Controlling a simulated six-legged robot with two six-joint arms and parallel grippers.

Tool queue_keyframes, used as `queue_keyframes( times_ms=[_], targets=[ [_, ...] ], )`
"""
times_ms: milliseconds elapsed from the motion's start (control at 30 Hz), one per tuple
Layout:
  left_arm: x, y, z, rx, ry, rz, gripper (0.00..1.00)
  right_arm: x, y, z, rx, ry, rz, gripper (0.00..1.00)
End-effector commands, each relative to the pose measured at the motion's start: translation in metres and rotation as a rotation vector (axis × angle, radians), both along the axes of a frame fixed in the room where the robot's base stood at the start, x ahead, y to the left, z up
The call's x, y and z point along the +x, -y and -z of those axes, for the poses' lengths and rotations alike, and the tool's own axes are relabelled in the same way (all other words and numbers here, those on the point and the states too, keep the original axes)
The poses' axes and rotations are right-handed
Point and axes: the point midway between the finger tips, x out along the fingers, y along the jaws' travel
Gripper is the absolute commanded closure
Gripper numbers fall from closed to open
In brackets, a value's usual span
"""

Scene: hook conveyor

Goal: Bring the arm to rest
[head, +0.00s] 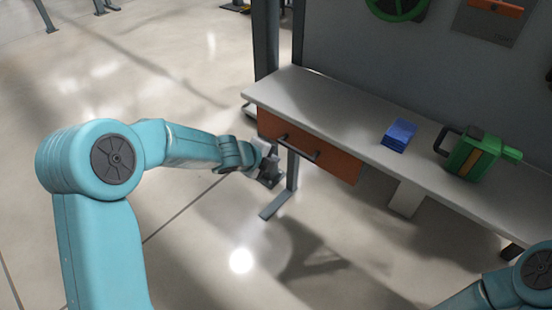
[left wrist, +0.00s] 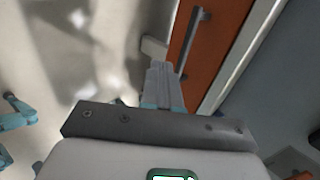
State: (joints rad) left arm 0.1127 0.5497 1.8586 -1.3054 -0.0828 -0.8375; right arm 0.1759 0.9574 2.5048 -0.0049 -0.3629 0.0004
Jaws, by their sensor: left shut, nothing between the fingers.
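My left arm reaches in from the left in the head view. Its gripper (head: 270,172) is over the floor, just left of the orange drawer (head: 335,160) under the workbench. In the left wrist view the left gripper's fingers (left wrist: 162,85) are together with nothing between them. The drawer front (left wrist: 213,52) and its grey handle (left wrist: 190,42) lie beyond the fingers there, and I see no grip on the handle. Only part of my right arm shows at the lower right of the head view; its gripper is out of the picture.
The workbench top (head: 335,105) carries a blue block-like item (head: 399,135) and a green can-like item with a dark handle (head: 471,154). A grey bench leg (head: 292,178) stands close beside the left gripper. The floor (head: 215,235) below and left is clear.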

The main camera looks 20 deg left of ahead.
Motion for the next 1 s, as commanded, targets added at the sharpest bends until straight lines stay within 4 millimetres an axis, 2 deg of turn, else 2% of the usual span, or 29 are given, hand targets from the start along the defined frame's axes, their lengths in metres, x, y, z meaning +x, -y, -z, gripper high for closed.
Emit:
queue_keyframes(
  times_ms=[33,100,300,633,767,867,900,967,1000],
  targets=[
    [-0.007,-0.003,-0.011,0.001,0.002,0.0,1.0,0.0,0.0,-0.006,0.0,0.0,0.0,0.57],
    [-0.015,-0.006,-0.021,0.001,0.002,0.0,1.0,0.0,0.0,-0.011,0.0,0.0,0.0,0.57],
    [-0.036,-0.014,-0.04,0.001,0.001,0.0,1.0,0.0,0.0,-0.021,0.0,0.0,0.0,0.57],
    [-0.046,-0.015,-0.04,-0.015,-0.012,-0.009,1.0,0.0,0.0,-0.023,0.0,0.0,0.0,0.57],
    [-0.069,0.008,-0.01,-0.204,-0.171,-0.14,1.0,0.0,0.0,-0.038,0.0,0.0,0.0,0.57],
    [-0.113,0.04,0.032,-0.475,-0.432,-0.412,1.0,0.0,0.0,-0.059,0.0,0.0,0.0,0.57],
    [-0.135,0.052,0.049,-0.578,-0.549,-0.556,1.0,0.0,0.0,-0.068,0.0,0.0,0.0,0.57],
    [-0.171,0.067,0.07,-0.703,-0.71,-0.79,1.0,0.0,0.0,-0.079,0.0,0.0,0.0,0.57],
    [-0.195,0.075,0.083,-0.766,-0.803,-0.95,1.0,0.0,0.0,-0.085,0.0,0.0,0.0,0.57]
  ],
)
